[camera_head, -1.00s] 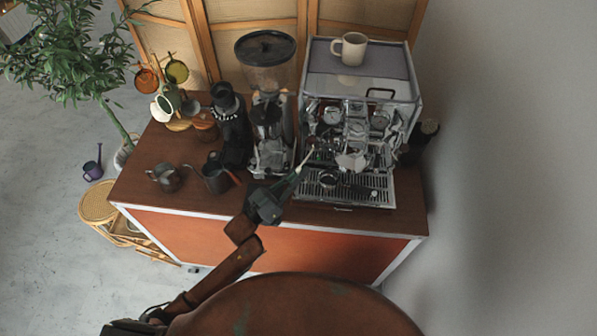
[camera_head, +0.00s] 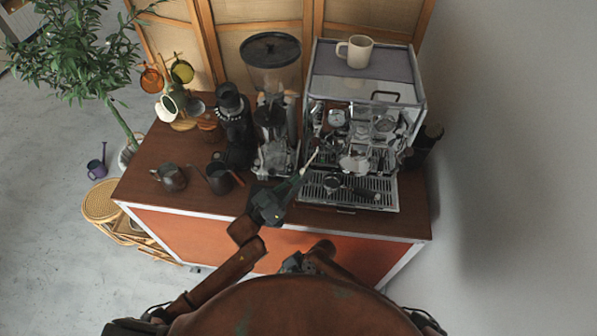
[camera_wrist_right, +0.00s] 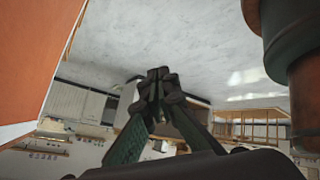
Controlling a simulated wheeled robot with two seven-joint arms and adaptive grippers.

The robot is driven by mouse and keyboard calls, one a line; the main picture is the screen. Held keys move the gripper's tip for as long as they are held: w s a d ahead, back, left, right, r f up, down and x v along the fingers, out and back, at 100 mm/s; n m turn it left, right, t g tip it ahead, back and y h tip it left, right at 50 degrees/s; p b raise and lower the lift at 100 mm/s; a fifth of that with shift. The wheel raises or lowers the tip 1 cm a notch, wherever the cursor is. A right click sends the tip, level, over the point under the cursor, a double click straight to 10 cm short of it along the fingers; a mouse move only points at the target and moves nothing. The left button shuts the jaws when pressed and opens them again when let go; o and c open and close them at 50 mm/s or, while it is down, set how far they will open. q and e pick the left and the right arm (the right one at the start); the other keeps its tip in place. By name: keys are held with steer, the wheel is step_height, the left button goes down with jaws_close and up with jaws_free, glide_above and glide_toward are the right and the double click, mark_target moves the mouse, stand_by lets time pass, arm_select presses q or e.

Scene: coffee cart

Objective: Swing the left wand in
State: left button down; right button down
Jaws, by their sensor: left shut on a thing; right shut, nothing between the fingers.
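The espresso machine (camera_head: 372,92) stands at the right of the cart, chrome with a grey top. My left gripper (camera_head: 303,170) reaches its left front side, with the fingertips at the left wand, a thin steel tube that is mostly hidden by the fingers and small in this view. The left gripper is shut on it. My right gripper (camera_head: 293,264) is low in front of the cart, partly hidden in the head view. In the right wrist view its fingers (camera_wrist_right: 157,76) are together and empty, away from the machine.
A coffee grinder (camera_head: 271,90) stands just left of the machine. A steel pitcher (camera_head: 171,177) and a dark kettle (camera_head: 219,178) stand on the cart's left part. A white mug (camera_head: 356,51) sits on the machine. A portafilter (camera_head: 345,185) lies over the drip tray.

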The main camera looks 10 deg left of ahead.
arm_select(q)
steer(key=shift+r, duration=0.1)
arm_select(e)
steer(key=s+a+r+n+g, duration=0.25)
steer(key=s+r, duration=0.25)
steer(key=r, duration=0.3)
steer(key=s+a+r+n+g+h, duration=0.1)
steer(key=s+r+n+g, duration=0.1)
steer(key=s+r+n, duration=0.45)
steer(key=s+a+r+n+g, duration=0.15)
steer(key=s+r, duration=0.25)
steer(key=r, duration=0.5)
steer(key=w+d+r+m+t+h, duration=0.1)
steer(key=w+d+r+t+h, duration=0.2)
steer(key=w, duration=0.6)
steer(key=w+d+r+m+t+h, duration=0.1)
steer(key=w+d+r+t+h, duration=0.25)
steer(key=w, duration=0.55)
steer(key=w+d+r+m+t+h, duration=0.15)
steer(key=w+r+t, duration=0.25)
steer(key=w+r, duration=0.45)
steer(key=w+d+r+m+t+h, duration=0.1)
steer(key=w+d+r+t, duration=0.3)
steer(key=r, duration=0.8)
steer(key=w+a+x, duration=0.1)
steer(key=w+x, duration=0.1)
steer(key=x, duration=1.1)
steer(key=shift+w+a+r+g, duration=0.25)
steer(key=shift+w+a+g, duration=0.05)
steer(key=shift+g, duration=0.15)
